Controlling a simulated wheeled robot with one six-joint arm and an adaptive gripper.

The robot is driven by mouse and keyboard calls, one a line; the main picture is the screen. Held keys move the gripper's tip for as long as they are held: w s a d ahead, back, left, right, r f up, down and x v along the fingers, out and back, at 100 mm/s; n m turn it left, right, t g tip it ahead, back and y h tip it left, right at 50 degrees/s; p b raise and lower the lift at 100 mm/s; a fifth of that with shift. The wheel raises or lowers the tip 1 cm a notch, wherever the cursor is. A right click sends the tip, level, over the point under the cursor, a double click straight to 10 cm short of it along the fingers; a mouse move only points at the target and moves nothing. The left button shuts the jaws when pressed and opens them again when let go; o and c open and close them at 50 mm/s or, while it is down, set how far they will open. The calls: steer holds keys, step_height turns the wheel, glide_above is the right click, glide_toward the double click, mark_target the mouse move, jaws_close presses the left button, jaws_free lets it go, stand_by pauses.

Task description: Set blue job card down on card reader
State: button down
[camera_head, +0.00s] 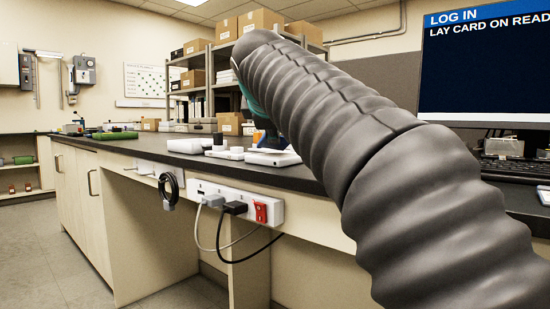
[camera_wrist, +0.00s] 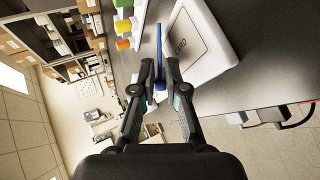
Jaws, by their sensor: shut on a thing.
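My gripper (camera_wrist: 160,84) shows in the wrist view with its two fingers closed on the blue job card (camera_wrist: 159,42). The card appears edge-on as a thin blue strip between the fingertips and extends beyond them. The card reader (camera_wrist: 205,48), a white rounded slab with dark lettering, lies just right of the card in that view. I see a gap between card and reader there. In the head view a white slab, apparently the reader (camera_head: 272,158), lies on the bench beside my arm. My arm hides most of the gripper and the card in that view.
A monitor (camera_head: 485,75) reads "LOG IN" and "LAY CARD ON READ", with a keyboard (camera_head: 518,170) below it. Small white items stand on the dark bench (camera_head: 150,146) left of the reader. A power strip (camera_head: 235,203) with cables is on the bench front. Shelves with boxes stand behind.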

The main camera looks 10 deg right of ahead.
steer(key=c, duration=1.4)
jaws_free()
steer(key=shift+o, duration=0.2)
steer(key=p+v, duration=0.2)
steer(key=v, duration=0.6)
steer(key=shift+r, duration=0.1)
